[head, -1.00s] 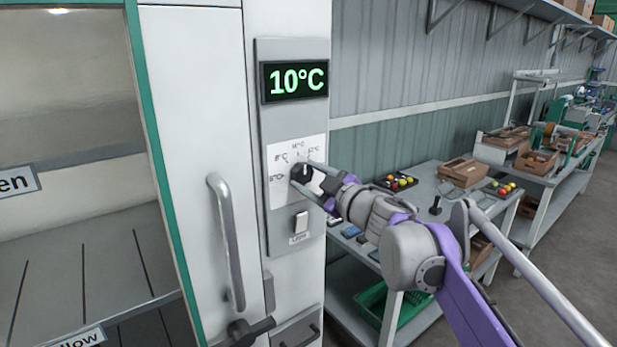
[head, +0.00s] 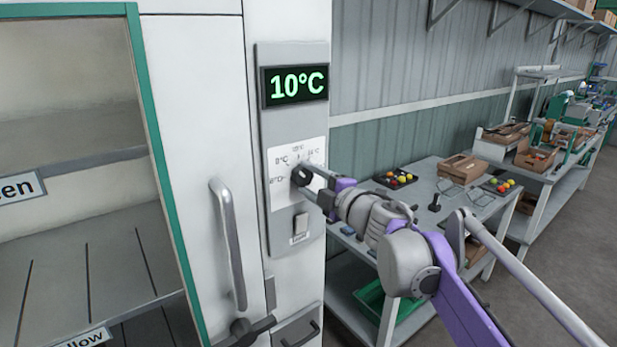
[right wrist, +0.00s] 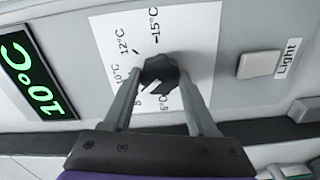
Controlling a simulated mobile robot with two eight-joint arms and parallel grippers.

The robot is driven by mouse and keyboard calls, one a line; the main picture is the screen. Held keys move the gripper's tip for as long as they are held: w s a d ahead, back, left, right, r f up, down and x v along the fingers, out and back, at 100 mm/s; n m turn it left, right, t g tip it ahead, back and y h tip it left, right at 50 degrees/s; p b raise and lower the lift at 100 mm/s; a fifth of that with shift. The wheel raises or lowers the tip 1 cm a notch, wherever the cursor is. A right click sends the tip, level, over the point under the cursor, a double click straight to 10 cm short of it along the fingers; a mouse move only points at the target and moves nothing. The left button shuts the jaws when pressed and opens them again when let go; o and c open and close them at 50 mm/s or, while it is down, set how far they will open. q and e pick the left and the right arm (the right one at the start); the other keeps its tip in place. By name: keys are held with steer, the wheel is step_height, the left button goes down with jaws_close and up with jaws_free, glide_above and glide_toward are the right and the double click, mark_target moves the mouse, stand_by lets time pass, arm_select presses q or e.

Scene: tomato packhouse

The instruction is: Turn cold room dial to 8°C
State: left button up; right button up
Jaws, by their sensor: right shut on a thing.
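The cold room dial is a black knob (head: 301,177) on a white scale card (head: 283,194) below the green display (head: 295,85), which reads 10°C. My right gripper (head: 308,178) comes in from the right and is shut on the knob. In the right wrist view the two fingers (right wrist: 160,80) stand on either side of the dark knob (right wrist: 161,70). Labels for 8, 10, 12 and 15°C and a 6°C label show around it. The knob's pointer cannot be made out clearly. My left gripper is not in view.
A light switch (head: 300,227) sits below the dial. The cold room door handle (head: 229,243) stands out to the left. A grey table (head: 425,192) with tomato trays and a cardboard box (head: 464,168) is behind my right arm. Floor shows at far right.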

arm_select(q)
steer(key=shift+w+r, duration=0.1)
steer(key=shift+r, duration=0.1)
arm_select(e)
steer(key=shift+n, duration=0.5)
steer(key=o, duration=1.4)
steer(key=shift+c, duration=0.2)
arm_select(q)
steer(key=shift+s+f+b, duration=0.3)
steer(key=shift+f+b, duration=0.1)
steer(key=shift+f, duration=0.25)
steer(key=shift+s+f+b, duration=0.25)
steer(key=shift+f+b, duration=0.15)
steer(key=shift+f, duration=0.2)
arm_select(e)
steer(key=v, duration=1)
steer(key=shift+s+d, duration=0.25)
steer(key=shift+s, duration=0.05)
